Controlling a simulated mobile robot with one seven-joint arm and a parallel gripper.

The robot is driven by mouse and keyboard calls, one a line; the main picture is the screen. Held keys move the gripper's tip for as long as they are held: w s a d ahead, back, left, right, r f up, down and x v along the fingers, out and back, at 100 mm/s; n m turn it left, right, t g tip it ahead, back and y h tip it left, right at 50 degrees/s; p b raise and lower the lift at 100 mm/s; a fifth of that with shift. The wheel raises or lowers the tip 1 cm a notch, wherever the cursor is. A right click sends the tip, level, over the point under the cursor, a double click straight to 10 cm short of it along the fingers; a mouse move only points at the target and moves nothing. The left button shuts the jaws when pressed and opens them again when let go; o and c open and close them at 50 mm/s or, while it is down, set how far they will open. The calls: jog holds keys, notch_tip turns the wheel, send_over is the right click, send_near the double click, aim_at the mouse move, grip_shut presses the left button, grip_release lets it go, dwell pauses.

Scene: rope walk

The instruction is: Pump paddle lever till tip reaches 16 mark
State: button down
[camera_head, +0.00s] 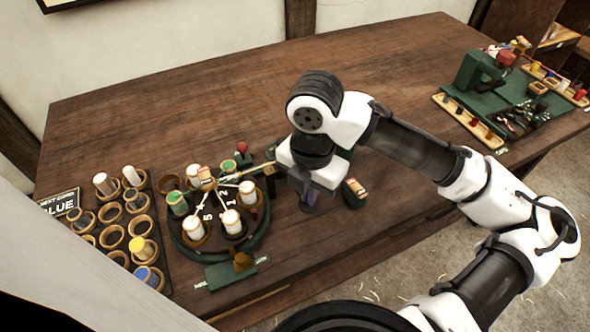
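My gripper (309,200) hangs fingers-down over the front middle of the table, right of the round green turntable. Its fingers are small and dark here, and I cannot tell whether they are open or shut. A pale wooden bar (262,166) runs from the turntable side toward my wrist; its right end is hidden behind the wrist. I cannot tell whether this is the paddle lever. A green block with a red and cream label (355,189) stands just right of my gripper, partly covered by my arm. No 16 mark is readable.
The turntable (262,236) carries several thread spools and numbers. A red-knobbed post (242,149) stands behind it. A dark spool rack (157,267) is at left. A green mat (515,92) with tools and a green press is far right. The back of the table (220,90) is clear.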

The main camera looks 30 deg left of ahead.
jog(key=shift+f+b, duration=0.85)
jog(key=shift+f, duration=0.75)
notch_tip(320, 180, up, 6)
jog(key=p, duration=0.5)
jog(key=shift+w+r+p, duration=0.1)
jog(key=shift+r+p, duration=0.15)
jog(key=shift+p, duration=0.05)
jog(key=shift+f, duration=0.15)
dwell(0.7)
